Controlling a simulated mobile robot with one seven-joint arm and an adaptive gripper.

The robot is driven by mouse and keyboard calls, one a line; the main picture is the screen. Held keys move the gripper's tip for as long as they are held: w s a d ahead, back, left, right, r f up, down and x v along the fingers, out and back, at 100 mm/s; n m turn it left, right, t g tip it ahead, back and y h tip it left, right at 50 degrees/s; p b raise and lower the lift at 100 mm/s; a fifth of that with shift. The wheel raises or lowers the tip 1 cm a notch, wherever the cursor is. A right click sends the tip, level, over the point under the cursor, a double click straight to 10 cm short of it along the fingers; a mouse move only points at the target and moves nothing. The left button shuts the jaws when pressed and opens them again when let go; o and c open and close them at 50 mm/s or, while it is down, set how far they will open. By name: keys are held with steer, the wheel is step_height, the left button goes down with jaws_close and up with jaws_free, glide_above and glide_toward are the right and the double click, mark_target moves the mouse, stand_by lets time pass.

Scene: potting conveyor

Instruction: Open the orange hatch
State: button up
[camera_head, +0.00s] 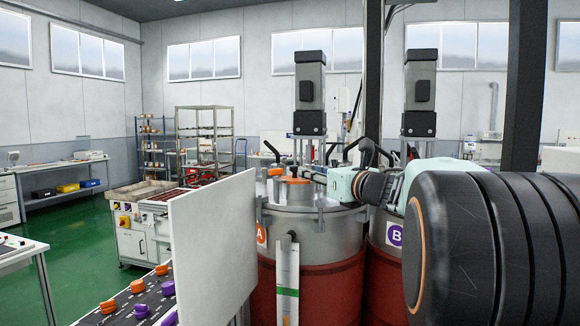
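Tank A (310,235), a steel vessel with a red lower part and an orange "A" label (261,234), stands in the middle of the view.
Tank B (388,262), with a purple label, stands right of tank A, partly hidden by my arm. A white panel (213,245) stands front left. A dark post (374,75) rises behind the tanks.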

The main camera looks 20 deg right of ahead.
mark_target(297, 168)
steer(key=w+p, duration=0.1)
steer(key=w, duration=0.2)
steer(key=w+a, duration=0.1)
steer(key=w, duration=0.2)
steer(key=w+p, duration=0.1)
steer(key=w, duration=0.2)
steer(key=shift+w+a+p, duration=0.35)
steer(key=shift+a, duration=0.05)
jaws_close()
